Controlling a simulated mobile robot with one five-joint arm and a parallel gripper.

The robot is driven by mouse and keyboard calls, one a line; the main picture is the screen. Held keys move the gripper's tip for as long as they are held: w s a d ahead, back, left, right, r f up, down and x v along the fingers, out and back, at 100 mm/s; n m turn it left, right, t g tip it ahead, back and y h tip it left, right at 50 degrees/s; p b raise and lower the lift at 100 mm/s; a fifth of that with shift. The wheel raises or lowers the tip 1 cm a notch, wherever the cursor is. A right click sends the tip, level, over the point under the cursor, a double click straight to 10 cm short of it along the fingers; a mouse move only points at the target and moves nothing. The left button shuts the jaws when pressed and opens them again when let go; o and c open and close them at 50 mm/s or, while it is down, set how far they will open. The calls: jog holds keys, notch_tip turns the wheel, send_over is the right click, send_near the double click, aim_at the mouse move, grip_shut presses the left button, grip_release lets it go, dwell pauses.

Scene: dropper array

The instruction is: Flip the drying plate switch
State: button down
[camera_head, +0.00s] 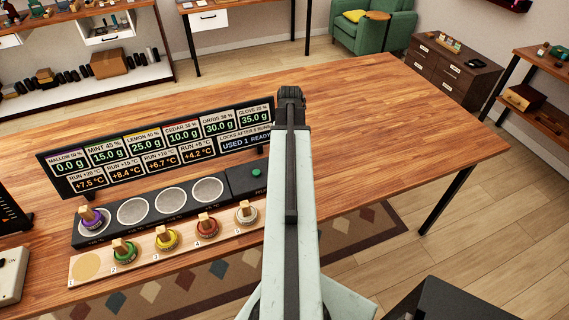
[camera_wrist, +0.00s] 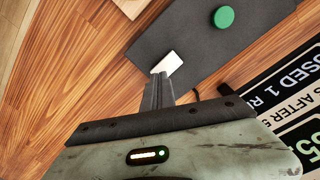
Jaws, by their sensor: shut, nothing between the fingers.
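No switch marked for the drying plate can be made out for certain. A long black unit (camera_head: 150,228) with pale round discs stands on the table; its raised right end bears a green button (camera_head: 256,173). In the wrist view the green button (camera_wrist: 223,17) sits on the dark panel (camera_wrist: 185,45), near a small white rectangle (camera_wrist: 168,62) that may be a label. A pale box (camera_head: 12,270), partly cut off at the left edge, has small markings too small to read. My gripper (camera_wrist: 158,78) is shut and empty, its fingertips over the white rectangle's lower edge; contact cannot be told.
A display board (camera_head: 160,148) with weights and temperatures stands behind the black unit. A purple dropper (camera_head: 92,219) stands on its leftmost disc. A wooden rack (camera_head: 150,262) in front holds several coloured droppers. The table's right side (camera_head: 400,130) is clear.

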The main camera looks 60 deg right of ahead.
jog(key=shift+f+b, duration=0.95)
dwell(0.6)
jog(key=shift+r, duration=0.1)
notch_tip(320, 180, up, 7)
jog(key=p, duration=0.7)
